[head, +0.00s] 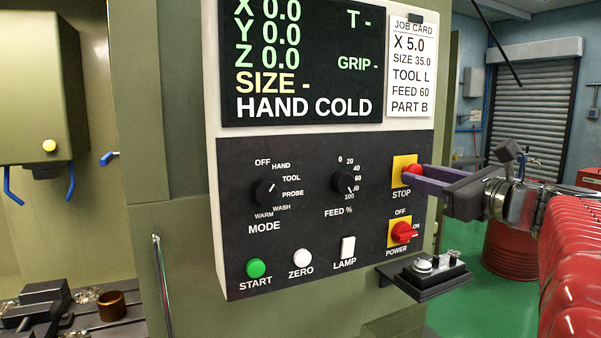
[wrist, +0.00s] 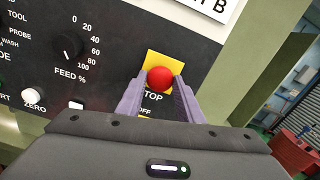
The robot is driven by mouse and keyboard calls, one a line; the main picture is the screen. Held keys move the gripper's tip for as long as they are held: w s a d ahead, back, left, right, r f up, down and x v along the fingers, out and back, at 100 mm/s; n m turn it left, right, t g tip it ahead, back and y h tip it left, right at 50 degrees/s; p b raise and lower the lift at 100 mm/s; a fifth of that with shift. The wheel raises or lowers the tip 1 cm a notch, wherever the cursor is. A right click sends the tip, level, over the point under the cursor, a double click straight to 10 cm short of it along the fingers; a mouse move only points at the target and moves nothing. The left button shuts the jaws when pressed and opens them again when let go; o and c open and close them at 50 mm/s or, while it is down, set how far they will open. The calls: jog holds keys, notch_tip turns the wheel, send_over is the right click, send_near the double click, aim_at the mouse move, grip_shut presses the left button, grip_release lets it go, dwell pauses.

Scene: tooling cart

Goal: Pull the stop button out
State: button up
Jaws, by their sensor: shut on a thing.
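The stop button (head: 411,170) is a red round knob on a yellow square plate, above the word STOP at the right of the dark control panel. In the wrist view the stop button (wrist: 160,79) sits between the tips of my two purple fingers. My gripper (head: 422,176) comes in from the right and is shut on the stop button, with a finger on each side of it. In the head view the fingers cover part of the knob and plate. Whether the knob is pushed in or out I cannot tell.
The red power switch (head: 403,232) is close below the stop button. The feed dial (head: 344,183) is to its left. A small dark shelf (head: 424,278) juts out below the panel. The job card (head: 410,66) is above.

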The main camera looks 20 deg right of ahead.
jog(key=shift+f, duration=0.1)
jog(key=o, duration=1.1)
jog(key=shift+s, duration=0.15)
jog(key=shift+o, duration=0.2)
jog(key=s, duration=1.3)
jog(key=shift+s+d, duration=0.15)
jog(key=shift+s, duration=0.25)
